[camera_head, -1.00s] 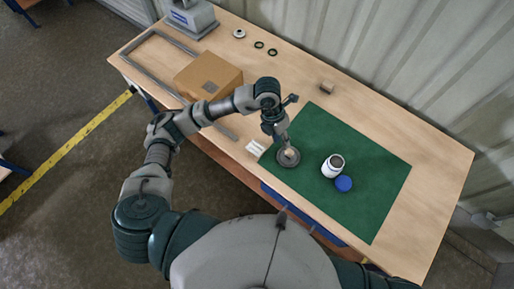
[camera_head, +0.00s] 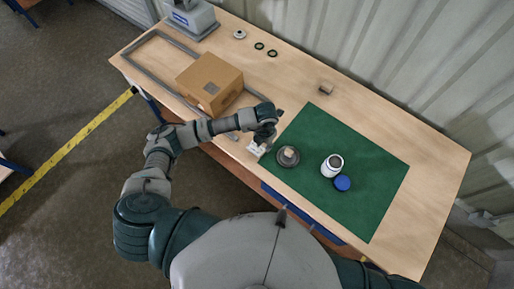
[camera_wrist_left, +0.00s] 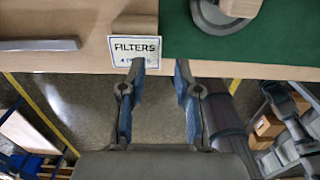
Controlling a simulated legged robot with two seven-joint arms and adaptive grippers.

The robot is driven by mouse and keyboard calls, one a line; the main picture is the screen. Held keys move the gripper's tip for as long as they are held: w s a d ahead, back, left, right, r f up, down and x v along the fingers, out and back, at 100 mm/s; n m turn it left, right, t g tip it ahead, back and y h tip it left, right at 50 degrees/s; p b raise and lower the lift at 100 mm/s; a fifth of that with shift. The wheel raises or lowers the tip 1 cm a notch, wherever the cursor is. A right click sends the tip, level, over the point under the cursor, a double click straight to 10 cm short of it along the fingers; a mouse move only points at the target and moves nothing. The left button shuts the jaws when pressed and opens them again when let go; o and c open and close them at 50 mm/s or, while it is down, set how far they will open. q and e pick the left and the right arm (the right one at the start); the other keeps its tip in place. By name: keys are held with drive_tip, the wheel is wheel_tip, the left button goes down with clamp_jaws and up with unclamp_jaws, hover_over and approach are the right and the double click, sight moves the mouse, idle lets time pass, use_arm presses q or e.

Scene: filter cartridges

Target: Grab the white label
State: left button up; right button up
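The white label (camera_head: 254,150) is at the front edge of the table, just left of the green mat. In the left wrist view the label (camera_wrist_left: 134,47) reads "FILTERS" and sits in front of a tan wooden block (camera_wrist_left: 135,23). My left gripper (camera_head: 263,143) is right at the label in the head view and partly covers it. In the left wrist view my left gripper (camera_wrist_left: 160,68) is open, with nothing between its fingers. Its left fingertip overlaps the label's lower right corner; I cannot tell whether it touches. My right gripper is out of view.
A grey disc with a wooden knob (camera_head: 288,156) is close by on the green mat (camera_head: 340,215). A white jar (camera_head: 331,167) and blue lid (camera_head: 342,183) are farther right. A cardboard box (camera_head: 209,82) and a grey frame (camera_head: 140,76) are to the left.

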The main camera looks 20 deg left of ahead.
sight(263, 149)
use_arm(q)
wheel_tip(263, 149, down, 4)
drive_tip(key=shift+s+f+p, duration=0.1)
drive_tip(key=shift+f+p, duration=0.1)
drive_tip(key=shift+p, duration=0.2)
clamp_jaws()
drive_tip(key=shift+r, duration=0.1)
